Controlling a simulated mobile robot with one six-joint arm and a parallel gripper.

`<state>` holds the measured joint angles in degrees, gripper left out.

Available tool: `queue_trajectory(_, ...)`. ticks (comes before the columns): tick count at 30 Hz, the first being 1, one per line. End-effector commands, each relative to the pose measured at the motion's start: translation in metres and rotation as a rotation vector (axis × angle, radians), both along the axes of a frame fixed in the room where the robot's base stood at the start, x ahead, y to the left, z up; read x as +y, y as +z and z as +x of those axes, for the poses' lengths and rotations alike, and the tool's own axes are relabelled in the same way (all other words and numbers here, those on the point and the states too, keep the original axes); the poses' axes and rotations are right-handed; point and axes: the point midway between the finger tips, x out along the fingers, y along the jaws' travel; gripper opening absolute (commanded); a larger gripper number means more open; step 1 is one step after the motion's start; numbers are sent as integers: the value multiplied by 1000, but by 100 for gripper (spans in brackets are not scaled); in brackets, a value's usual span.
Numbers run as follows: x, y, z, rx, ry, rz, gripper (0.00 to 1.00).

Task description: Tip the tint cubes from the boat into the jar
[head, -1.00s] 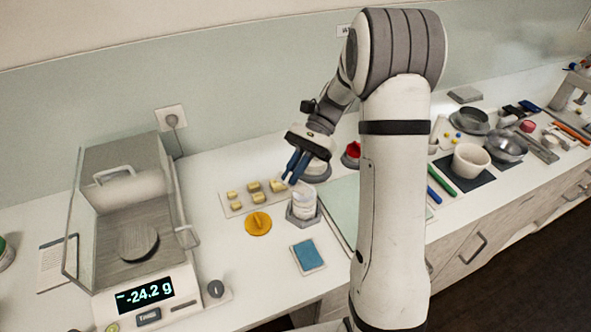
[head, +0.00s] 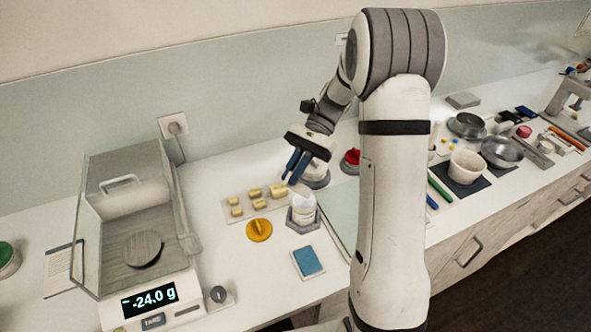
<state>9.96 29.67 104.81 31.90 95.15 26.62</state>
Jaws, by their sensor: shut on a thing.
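The jar is whitish and stands upright in a grey six-sided holder (head: 291,222). The tint cubes cannot be made out in the boat or in the jar.
A pale tray (head: 243,213) with several yellowish pieces and an orange round lid (head: 259,230) lie left of the jar. A blue pad (head: 308,262) lies in front. A balance (head: 143,250) reading -24.0 g stands at left. Bowls (head: 502,151) crowd the right.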

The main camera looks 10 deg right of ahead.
Motion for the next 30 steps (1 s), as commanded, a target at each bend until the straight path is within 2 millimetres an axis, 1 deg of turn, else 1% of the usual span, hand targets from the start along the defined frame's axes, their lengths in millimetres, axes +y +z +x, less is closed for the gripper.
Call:
queue_trajectory(5,1,2,-1,-18,1,-20,0)
queue_trajectory(8,4,9,-3,-84,3,-89,0)
queue_trajectory(27,23,43,-19,-599,5,-667,0)
queue_trajectory(30,23,47,-20,-648,3,-730,0)
